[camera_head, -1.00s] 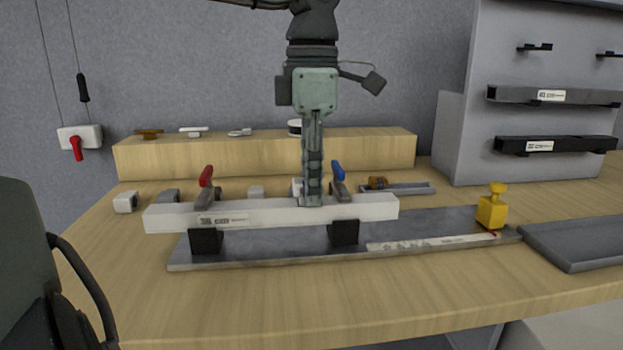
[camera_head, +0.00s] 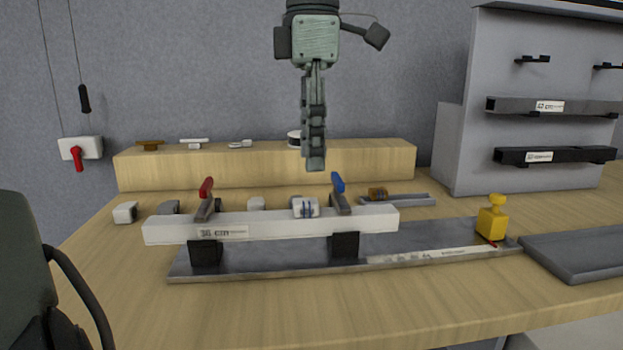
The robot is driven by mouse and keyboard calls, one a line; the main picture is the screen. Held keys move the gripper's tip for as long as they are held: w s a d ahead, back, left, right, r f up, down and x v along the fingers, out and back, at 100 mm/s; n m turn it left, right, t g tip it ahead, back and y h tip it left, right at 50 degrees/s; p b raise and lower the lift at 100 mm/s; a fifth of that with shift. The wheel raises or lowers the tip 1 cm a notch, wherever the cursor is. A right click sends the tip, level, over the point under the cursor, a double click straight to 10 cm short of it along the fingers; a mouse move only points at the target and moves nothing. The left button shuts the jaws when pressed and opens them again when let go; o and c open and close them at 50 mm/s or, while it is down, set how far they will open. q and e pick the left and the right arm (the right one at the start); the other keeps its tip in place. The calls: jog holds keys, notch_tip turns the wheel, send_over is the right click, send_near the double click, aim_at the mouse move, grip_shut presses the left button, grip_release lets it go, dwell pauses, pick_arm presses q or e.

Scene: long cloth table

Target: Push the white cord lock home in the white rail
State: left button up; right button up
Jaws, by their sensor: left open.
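The white rail (camera_head: 272,226) lies level across two black supports on a grey metal base plate. The white cord lock (camera_head: 305,207), with blue cord marks on it, sits at the rail's top edge, just left of the blue-handled clamp. Its top stands above the rail; how deep it sits cannot be told. My left gripper (camera_head: 315,166) points straight down above the cord lock, clear of it, open and holding nothing; its fingers show nearly edge-on. My right gripper is not in view.
A red-handled clamp (camera_head: 205,200) and a blue-handled clamp (camera_head: 339,194) stand up at the rail. Small parts lie behind the rail and on a wooden ledge (camera_head: 240,165). The front table strip is clear.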

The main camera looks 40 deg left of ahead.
pick_arm(q)
jog(key=shift+r, duration=2.4)
jog(key=shift+d+f, duration=0.1)
